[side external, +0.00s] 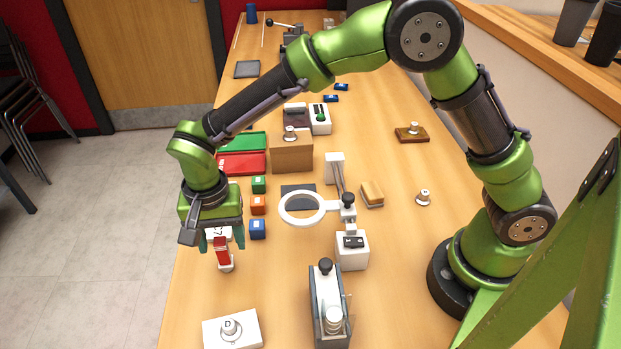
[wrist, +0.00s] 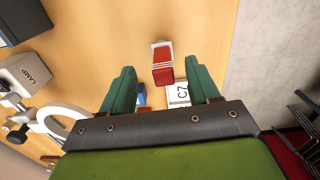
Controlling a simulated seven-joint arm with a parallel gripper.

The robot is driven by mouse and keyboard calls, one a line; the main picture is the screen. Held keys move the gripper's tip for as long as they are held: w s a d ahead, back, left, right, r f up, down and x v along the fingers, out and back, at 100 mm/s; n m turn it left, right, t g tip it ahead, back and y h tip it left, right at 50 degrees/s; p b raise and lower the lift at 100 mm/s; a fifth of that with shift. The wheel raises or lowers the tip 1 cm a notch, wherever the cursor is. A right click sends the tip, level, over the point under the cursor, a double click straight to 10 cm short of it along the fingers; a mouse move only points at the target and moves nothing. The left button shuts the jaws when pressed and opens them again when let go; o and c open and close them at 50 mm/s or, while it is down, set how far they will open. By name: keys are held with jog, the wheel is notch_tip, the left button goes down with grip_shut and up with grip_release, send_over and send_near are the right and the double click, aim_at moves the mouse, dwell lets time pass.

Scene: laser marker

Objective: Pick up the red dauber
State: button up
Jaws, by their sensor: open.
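The red dauber (side external: 222,254) has a red body and a pale end. It is near the left edge of the table in the side view. My gripper (side external: 223,241) is open and points down just above it, the green fingers on either side. In the wrist view, the dauber (wrist: 162,74) lies between the two open fingers (wrist: 160,66), closer to the right one, and I see no contact. A white block marked C7 (wrist: 179,95) is beside it, partly hidden by my gripper.
A ring lamp (side external: 303,208) is to the right. A white plate marked D (side external: 247,333) and a grey device (side external: 327,305) are in front. Bare table lies between dauber and plate.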

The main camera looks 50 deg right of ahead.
aim_at(224, 254)
notch_tip(224, 254, down, 5)
jog(key=shift+w+a+r, duration=0.1)
jog(key=shift+w, duration=0.05)
